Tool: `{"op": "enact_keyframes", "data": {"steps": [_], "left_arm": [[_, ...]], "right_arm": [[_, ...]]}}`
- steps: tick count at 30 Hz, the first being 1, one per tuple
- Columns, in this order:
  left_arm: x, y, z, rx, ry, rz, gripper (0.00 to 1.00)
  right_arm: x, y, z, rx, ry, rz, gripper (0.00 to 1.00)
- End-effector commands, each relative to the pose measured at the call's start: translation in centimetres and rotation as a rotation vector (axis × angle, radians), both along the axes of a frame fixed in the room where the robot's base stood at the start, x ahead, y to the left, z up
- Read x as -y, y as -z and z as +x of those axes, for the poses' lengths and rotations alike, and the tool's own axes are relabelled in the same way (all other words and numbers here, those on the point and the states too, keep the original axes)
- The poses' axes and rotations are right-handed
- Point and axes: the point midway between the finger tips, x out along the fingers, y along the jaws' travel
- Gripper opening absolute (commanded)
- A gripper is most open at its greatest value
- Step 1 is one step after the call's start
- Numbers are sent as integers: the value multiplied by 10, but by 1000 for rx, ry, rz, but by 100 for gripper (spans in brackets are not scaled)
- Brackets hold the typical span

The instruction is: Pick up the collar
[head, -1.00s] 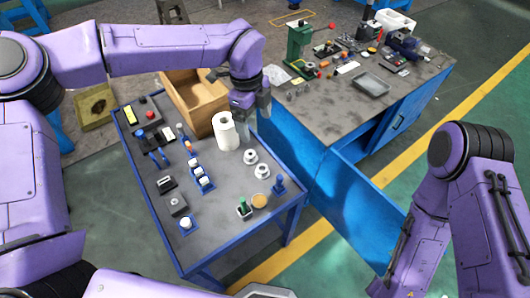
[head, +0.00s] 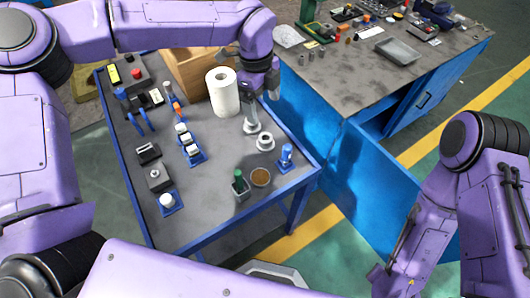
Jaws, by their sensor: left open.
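Two pale grey flanged rings, collar-like, stand on the blue-framed table. The farther one (head: 251,127) is right below my left gripper, and the nearer one (head: 265,142) is just in front of it to the right. I cannot tell which one is the collar. My left gripper (head: 262,103) is open and points down, with one fingertip close above the farther ring and partly over it. Whether it touches cannot be told. Nothing shows between the fingers.
A white paper roll (head: 222,92) stands close left of my left gripper, before a wooden box (head: 190,72). A blue cabinet (head: 375,185) borders the table's right.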

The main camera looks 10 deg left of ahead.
Motion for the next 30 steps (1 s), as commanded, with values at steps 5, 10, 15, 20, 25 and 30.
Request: {"op": "enact_keyframes", "data": {"steps": [5,10,15,20,25,30], "left_arm": [[1,48,0,1,1,0,90],[2,65,-1,-5,2,1,90],[5,92,-2,-3,1,1,90],[5,112,-1,-4,1,1,90],[6,143,0,-3,2,1,90],[7,152,0,0,0,0,90]], "right_arm": [[0,48,0,0,0,0,43],[0,45,0,0,0,0,43],[0,40,0,0,0,0,43],[0,34,0,0,0,0,43],[0,28,0,0,0,0,43],[0,28,0,0,0,0,43]]}}
